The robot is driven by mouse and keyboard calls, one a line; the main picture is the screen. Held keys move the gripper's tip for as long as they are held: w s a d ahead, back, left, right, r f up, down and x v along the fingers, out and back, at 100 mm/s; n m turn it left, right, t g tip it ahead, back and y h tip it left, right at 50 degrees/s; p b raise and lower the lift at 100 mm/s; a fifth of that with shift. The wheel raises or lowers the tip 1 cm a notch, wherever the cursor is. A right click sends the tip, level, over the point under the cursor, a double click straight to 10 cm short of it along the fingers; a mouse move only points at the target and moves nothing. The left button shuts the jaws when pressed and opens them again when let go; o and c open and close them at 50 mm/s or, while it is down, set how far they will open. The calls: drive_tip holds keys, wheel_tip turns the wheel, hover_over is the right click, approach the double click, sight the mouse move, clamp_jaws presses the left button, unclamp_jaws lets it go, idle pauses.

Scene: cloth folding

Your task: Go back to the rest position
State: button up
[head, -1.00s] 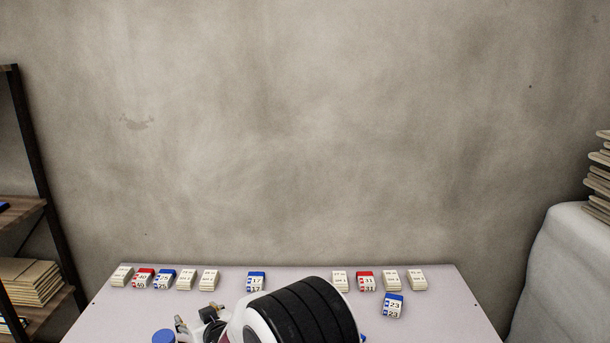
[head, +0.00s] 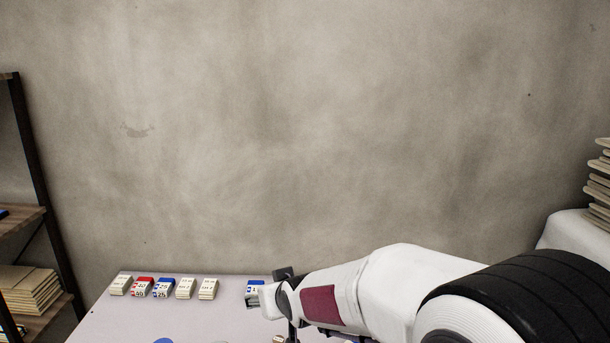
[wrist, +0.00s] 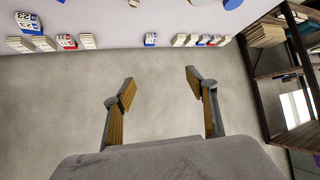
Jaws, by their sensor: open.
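My gripper (wrist: 160,85) is open, with nothing between its two fingers in the wrist view. Its fingertips show against the bare grey wall (wrist: 160,115), apart from the table (wrist: 115,40) and the row of blocks. In the head view my white arm reaches in from the lower right. Its far end is near a blue-topped block (head: 255,286) and partly covers it. The finger opening is not clear in the head view. I see no cloth in either view.
Several numbered blocks, such as a red-topped one (head: 143,287), line the back edge of the table (head: 110,318). A shelf (head: 40,225) stands left. A stack of plates or folded items (head: 600,185) rests on a white covered surface (head: 570,232) at right.

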drive_tip(key=s+d+r+m+g+h, duration=0.1)
drive_tip(key=s+d+r, duration=0.2)
drive_tip(key=s+d, duration=0.5)
drive_tip(key=s+d+r+m+g+h, duration=0.1)
drive_tip(key=s+d+r, duration=0.2)
drive_tip(key=s+d, duration=0.5)
drive_tip(key=s+d+f+m+g+h, duration=0.1)
drive_tip(key=s+d, duration=0.3)
drive_tip(key=s, duration=0.6)
drive_tip(key=s+d+f+m+g, duration=0.1)
drive_tip(key=s+d, duration=0.3)
drive_tip(key=s, duration=0.6)
drive_tip(key=shift+s+f+h, duration=0.3)
drive_tip(key=shift+f+h, duration=0.05)
drive_tip(key=shift+h, duration=0.05)
